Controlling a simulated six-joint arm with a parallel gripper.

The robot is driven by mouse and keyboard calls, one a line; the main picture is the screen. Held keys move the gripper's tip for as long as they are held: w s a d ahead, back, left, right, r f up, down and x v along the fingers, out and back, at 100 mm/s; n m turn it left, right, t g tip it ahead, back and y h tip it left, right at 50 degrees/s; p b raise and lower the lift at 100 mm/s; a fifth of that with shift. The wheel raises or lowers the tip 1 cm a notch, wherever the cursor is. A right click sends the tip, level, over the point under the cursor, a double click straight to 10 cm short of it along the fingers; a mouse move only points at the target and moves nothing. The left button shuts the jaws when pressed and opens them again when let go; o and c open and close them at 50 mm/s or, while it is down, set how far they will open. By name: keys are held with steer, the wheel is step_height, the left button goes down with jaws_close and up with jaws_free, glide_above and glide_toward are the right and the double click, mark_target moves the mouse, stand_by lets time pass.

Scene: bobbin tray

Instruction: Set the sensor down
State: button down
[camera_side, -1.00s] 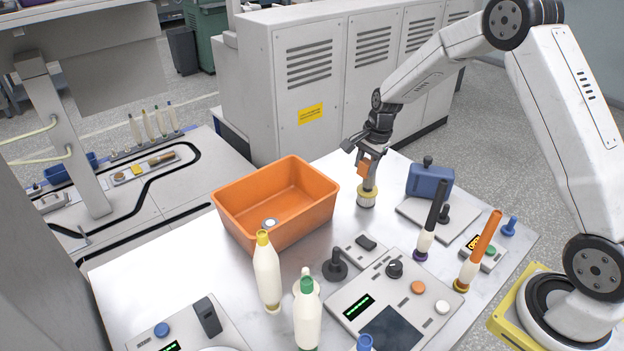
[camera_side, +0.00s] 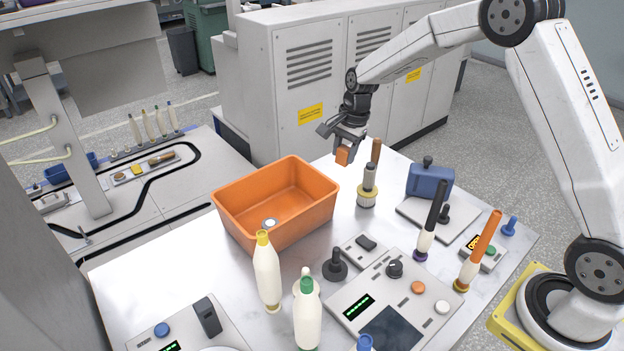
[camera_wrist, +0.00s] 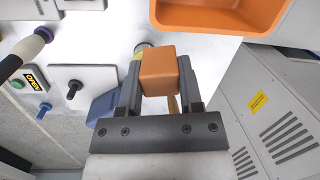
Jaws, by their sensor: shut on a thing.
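My gripper (camera_side: 345,147) is shut on a small orange block (camera_side: 343,155), which I take to be the sensor. It is raised in the air at the back of the table, to the right of the orange bin (camera_side: 300,222). In the wrist view the block (camera_wrist: 158,70) sits between the two fingers of my gripper (camera_wrist: 159,82).
A blue container (camera_side: 430,181) stands right of the bobbin. Bottles (camera_side: 267,273) and a control panel (camera_side: 385,310) fill the front. Grey cabinets (camera_side: 300,80) are behind.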

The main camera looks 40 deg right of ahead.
steer(key=w+a+n+g, duration=0.1)
steer(key=w+a+n, duration=0.2)
steer(key=a, duration=1.2)
steer(key=n, duration=0.3)
glide_above(240, 282)
step_height(240, 282, down, 7)
steer(key=shift+g+h, duration=0.3)
steer(key=shift+g, duration=0.1)
steer(key=shift+w+d+f, duration=0.1)
steer(key=shift+w+f, duration=0.05)
steer(key=shift+f, duration=3.45)
steer(key=shift+f, duration=0.1)
steer(key=shift+f, duration=1.75)
steer(key=shift+f, duration=0.15)
steer(key=shift+c, duration=1.3)
jaws_free()
